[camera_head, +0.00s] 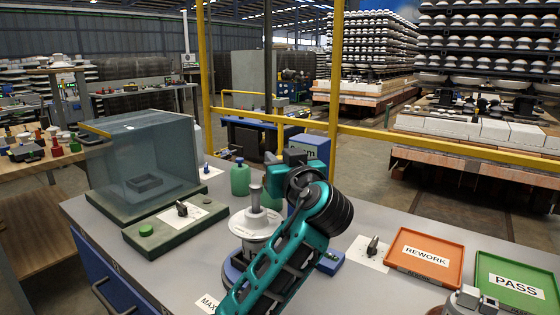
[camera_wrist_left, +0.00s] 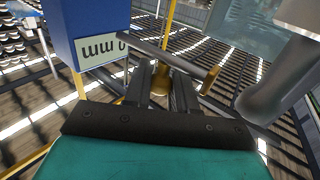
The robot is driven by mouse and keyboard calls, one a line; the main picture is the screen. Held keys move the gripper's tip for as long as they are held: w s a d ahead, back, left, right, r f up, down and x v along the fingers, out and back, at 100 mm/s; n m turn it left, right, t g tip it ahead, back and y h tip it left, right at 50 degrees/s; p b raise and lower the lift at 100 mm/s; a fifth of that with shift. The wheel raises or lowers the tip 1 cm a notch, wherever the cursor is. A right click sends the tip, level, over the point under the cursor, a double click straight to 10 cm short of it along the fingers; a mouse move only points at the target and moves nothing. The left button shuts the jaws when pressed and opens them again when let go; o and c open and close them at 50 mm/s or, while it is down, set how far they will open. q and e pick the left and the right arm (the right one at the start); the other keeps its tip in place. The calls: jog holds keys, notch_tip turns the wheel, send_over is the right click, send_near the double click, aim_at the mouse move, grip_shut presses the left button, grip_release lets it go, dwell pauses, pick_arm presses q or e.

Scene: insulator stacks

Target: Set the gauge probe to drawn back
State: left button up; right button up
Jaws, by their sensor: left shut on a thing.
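The gauge is a blue box (camera_head: 309,150) with a white "mm" label, standing behind the bench's middle; it also shows upside down at upper left in the left wrist view (camera_wrist_left: 92,28). Its probe is a grey rod (camera_wrist_left: 135,50) reaching out from the box, with a brass-coloured end piece (camera_wrist_left: 209,80). In the head view my teal left hand covers the probe.
A white insulator (camera_head: 254,224) stands left of my left arm, with green bottles (camera_head: 240,179) behind it. A glass box (camera_head: 150,160) stands at left. An orange REWORK tray (camera_head: 426,272) and green PASS tray (camera_head: 515,288) lie at right. Yellow rails (camera_head: 400,135) run behind the bench.

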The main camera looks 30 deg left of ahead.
pick_arm(q)
grip_shut()
jog(key=shift+w, duration=0.1)
jog(key=w, duration=0.2)
jog(key=w+b, duration=0.1)
jog(key=w, duration=0.1)
jog(key=shift+d, duration=0.3)
jog(key=shift+r, duration=0.1)
jog(key=o, duration=0.7)
grip_release()
jog(key=shift+w, duration=0.1)
jog(key=shift+c, duration=0.2)
jog(key=shift+o, duration=0.3)
